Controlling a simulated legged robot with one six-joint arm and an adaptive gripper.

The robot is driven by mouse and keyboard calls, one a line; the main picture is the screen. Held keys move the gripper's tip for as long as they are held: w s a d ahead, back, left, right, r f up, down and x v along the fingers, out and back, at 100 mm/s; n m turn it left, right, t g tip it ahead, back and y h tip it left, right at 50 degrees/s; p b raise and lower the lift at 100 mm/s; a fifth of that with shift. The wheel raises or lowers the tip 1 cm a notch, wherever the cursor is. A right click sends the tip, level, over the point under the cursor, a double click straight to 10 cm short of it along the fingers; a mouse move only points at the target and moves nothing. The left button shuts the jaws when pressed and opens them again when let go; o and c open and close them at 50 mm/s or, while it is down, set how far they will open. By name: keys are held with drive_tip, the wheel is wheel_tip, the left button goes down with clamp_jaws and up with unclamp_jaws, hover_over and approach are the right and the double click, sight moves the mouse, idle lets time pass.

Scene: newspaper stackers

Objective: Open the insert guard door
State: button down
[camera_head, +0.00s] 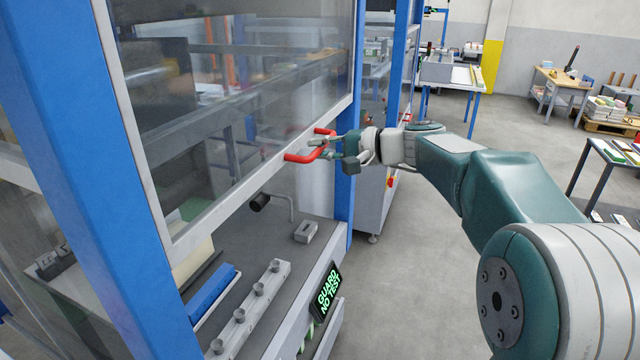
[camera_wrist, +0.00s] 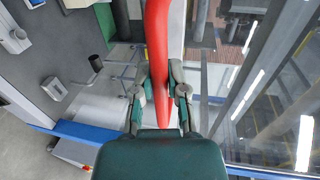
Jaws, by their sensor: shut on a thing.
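The insert guard door (camera_head: 240,95) is a clear panel in a pale frame, set between blue posts. Its bottom rail stands above the machine's bench, with an open gap below it. A red handle (camera_head: 306,156) is fixed on the bottom rail. My gripper (camera_head: 335,150) is at the handle, shut on its bar. In the wrist view the red handle (camera_wrist: 158,50) runs down between the two fingers of my gripper (camera_wrist: 162,92). The clear door panel (camera_wrist: 240,80) lies to the right there. The lower end of the bar is partly hidden by my gripper.
Under the door, the grey bench (camera_head: 262,232) bears a rail with several knobs (camera_head: 250,305), a small grey block (camera_head: 306,232) and a black cylinder on a bent rod (camera_head: 260,202). A lit sign (camera_head: 328,290) reads "GUARD NO TEST". Open floor lies to the right.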

drive_tip(key=shift+r, duration=1.9)
drive_tip(key=c, duration=0.6)
unclamp_jaws()
drive_tip(key=shift+c, duration=0.2)
drive_tip(key=v, duration=1.1)
drive_tip(key=shift+d, duration=0.45)
